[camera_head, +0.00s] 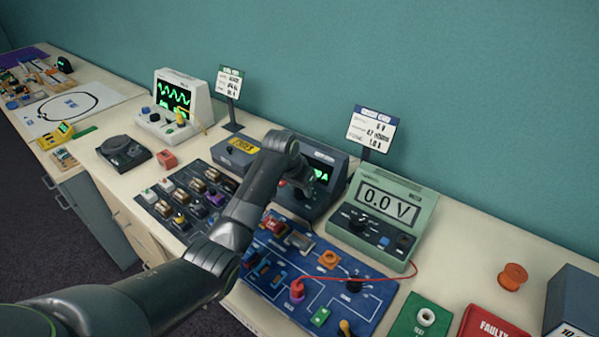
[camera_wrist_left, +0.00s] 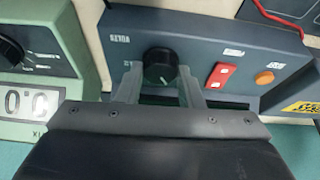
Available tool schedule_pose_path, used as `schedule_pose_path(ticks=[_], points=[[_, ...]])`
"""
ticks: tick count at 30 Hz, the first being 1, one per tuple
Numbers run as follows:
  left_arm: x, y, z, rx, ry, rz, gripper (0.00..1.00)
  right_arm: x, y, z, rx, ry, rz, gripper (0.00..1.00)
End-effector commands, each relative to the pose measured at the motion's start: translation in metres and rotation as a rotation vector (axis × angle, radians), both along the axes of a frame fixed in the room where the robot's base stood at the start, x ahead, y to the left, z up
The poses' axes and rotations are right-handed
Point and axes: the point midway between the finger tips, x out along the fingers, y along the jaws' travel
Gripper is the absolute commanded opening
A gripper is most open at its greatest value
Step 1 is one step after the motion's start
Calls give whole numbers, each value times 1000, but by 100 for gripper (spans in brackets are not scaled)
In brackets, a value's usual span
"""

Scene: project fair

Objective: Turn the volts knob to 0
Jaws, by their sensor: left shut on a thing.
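The dark grey power supply (camera_head: 339,166) stands at the back of the bench with a lit green display, partly hidden by my left arm. In the left wrist view its front panel (camera_wrist_left: 215,50) shows upside down, with a black knob (camera_wrist_left: 160,66) beside the word VOLTS. My left gripper (camera_wrist_left: 160,84) has a finger on each side of this knob and is shut on it. The knob's pointer is too small to read clearly. The green meter (camera_head: 383,215) to the right reads 0.0 V. My right gripper is not in view.
A red switch (camera_wrist_left: 220,75) and an orange button (camera_wrist_left: 264,77) sit beside the knob. A blue circuit board (camera_head: 330,285) with a red lead lies in front. A sign (camera_head: 371,130) stands behind the meter. An oscilloscope (camera_head: 182,103) stands farther left.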

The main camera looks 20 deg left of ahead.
Motion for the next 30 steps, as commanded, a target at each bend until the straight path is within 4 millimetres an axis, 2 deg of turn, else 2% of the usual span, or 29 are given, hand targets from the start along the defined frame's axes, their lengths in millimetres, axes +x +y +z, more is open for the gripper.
schedule_pose_path(ticks=[1, 3, 12, 21, 30], points=[[-1, -2, 7, -1, 4, 44, 11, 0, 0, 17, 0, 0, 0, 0], [-1, -2, 6, 0, 4, 111, 11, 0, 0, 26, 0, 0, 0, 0], [-1, -3, 4, 1, 3, 390, 11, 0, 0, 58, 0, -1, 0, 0], [0, -4, 1, 1, 3, 613, 11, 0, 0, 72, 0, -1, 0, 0], [0, -5, 0, 0, 1, 733, 11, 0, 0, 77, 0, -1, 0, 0]])
